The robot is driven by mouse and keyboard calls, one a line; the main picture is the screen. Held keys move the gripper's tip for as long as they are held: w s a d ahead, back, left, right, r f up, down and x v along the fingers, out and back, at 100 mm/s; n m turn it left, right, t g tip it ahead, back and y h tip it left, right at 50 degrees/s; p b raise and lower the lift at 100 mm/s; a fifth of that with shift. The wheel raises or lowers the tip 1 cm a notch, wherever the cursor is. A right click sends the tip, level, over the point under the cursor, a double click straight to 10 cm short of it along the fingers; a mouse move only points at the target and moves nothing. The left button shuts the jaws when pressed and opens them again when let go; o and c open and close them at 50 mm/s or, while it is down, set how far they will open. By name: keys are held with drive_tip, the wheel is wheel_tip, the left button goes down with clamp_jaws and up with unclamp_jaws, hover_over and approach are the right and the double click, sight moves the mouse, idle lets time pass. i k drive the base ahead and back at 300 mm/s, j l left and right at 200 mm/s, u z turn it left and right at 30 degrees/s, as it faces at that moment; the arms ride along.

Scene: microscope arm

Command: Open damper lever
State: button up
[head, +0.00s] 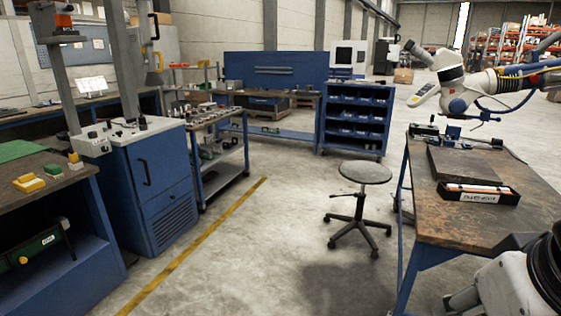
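A white jointed microscope arm (505,80) reaches in from the right edge, above the workbench. Its white microscope head (446,66) carries dark eyepieces that point up and left. A small dark-blue, lever-like part (484,117) sticks out below the head; I cannot tell whether it is the damper lever or how it is set. A white and black link of my own arm (515,280) shows at the lower right, in front of the bench and well below the microscope. My gripper cannot be made out in the head view.
The workbench (455,218) holds a dark board and a black box (478,197) of papers. A round stool (364,173) stands left of it. Blue cabinets and a trolley (219,160) line the left. The concrete floor between is open, with a yellow line.

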sight(144, 54)
drive_tip(key=i+j+u, duration=0.6)
drive_tip(key=u, duration=0.2)
drive_tip(key=i+u, duration=0.4)
drive_tip(key=i, duration=0.7)
drive_tip(key=i+j, duration=0.15)
drive_tip(key=i, duration=0.5)
drive_tip(key=i+z, duration=0.1)
drive_tip(key=i, duration=0.6)
drive_tip(key=i+j+z, duration=0.1)
drive_tip(key=i, duration=0.2)
drive_tip(key=i+j+z, duration=0.1)
drive_tip(key=i, duration=0.2)
drive_tip(key=u, duration=0.45)
drive_tip(key=i+l+u, duration=0.35)
drive_tip(key=l+u, duration=0.15)
drive_tip(key=i+l+u, duration=0.25)
drive_tip(key=l, duration=0.15)
drive_tip(key=k, duration=0.1)
